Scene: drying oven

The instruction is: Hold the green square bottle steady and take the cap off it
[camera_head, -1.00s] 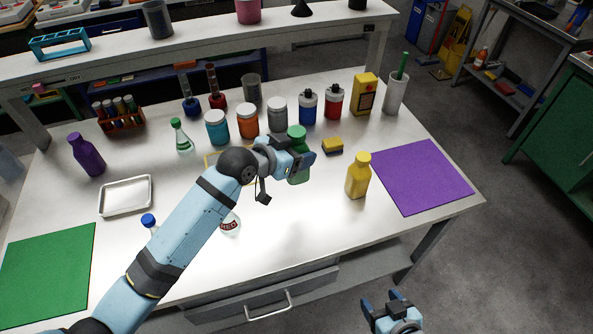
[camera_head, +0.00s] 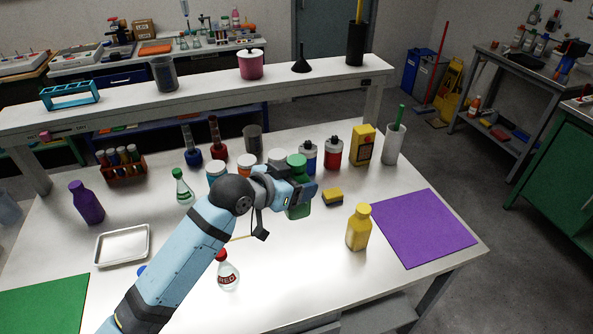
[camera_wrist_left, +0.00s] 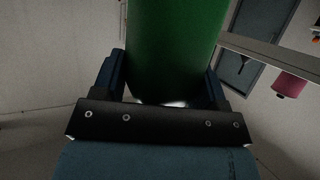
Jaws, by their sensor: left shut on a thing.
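The green bottle (camera_head: 298,210) is upright in the middle of the head view, with a lighter green cap (camera_head: 297,161) on top. My left gripper (camera_head: 303,193) is shut around its body from the left side and hides part of it. The bottle appears to be held above the table, in front of the jars. In the left wrist view the green bottle (camera_wrist_left: 175,45) fills the space between the two fingers (camera_wrist_left: 165,85); its cap is out of that view. My right gripper is not in view.
On the white table (camera_head: 310,265), a yellow bottle (camera_head: 358,228), a sponge (camera_head: 333,197) and a purple mat (camera_head: 422,228) lie to the right. Several jars and a yellow box (camera_head: 363,146) stand behind. A red-capped flask (camera_head: 228,272) stands in front. The front middle is clear.

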